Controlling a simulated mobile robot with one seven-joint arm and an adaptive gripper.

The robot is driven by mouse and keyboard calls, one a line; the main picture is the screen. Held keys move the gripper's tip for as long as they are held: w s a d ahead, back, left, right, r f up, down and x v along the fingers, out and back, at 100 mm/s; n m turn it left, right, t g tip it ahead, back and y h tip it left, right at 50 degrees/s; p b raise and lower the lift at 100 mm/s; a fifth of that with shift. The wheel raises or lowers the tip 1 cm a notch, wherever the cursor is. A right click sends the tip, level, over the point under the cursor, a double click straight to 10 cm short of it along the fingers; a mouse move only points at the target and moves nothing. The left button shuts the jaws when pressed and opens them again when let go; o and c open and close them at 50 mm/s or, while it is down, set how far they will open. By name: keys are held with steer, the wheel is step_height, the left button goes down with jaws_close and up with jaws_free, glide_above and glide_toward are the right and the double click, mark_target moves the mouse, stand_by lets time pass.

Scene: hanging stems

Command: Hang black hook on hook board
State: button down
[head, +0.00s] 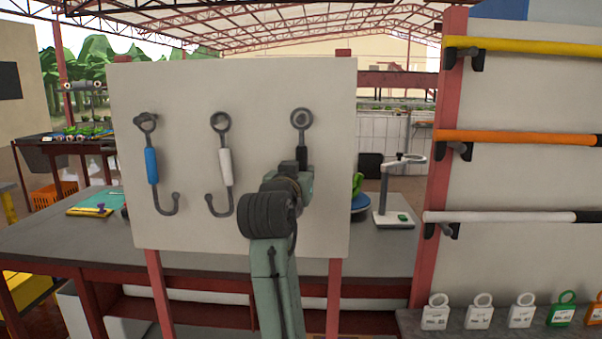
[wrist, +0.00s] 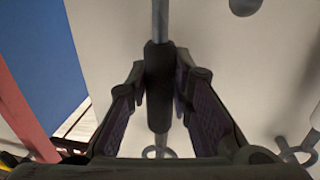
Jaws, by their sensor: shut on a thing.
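The black hook is a grey metal hook with a black sleeve (head: 302,156). Its ring (head: 301,118) is at the top, in front of the right part of the hook board (head: 258,85). I cannot tell whether the ring is around a peg or only in front of one. My gripper (head: 303,172) is shut on the black sleeve, which also shows in the wrist view (wrist: 158,88) between my two fingers. The hook hangs about upright. Its lower end is hidden behind my gripper and arm in the head view.
A blue-sleeved hook (head: 152,165) and a white-sleeved hook (head: 225,168) hang on the board to the left. A grey table (head: 60,245) stands behind the board. A rack with yellow, orange and white bars (head: 510,140) stands at the right, with several tagged rings below.

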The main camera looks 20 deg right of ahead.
steer(key=shift+w+d, duration=0.2)
steer(key=shift+w, duration=0.25)
steer(key=shift+w+f, duration=0.1)
steer(key=shift+f, duration=0.3)
stand_by(0.6)
stand_by(0.4)
steer(key=c, duration=1.3)
jaws_free()
steer(key=shift+c, duration=0.2)
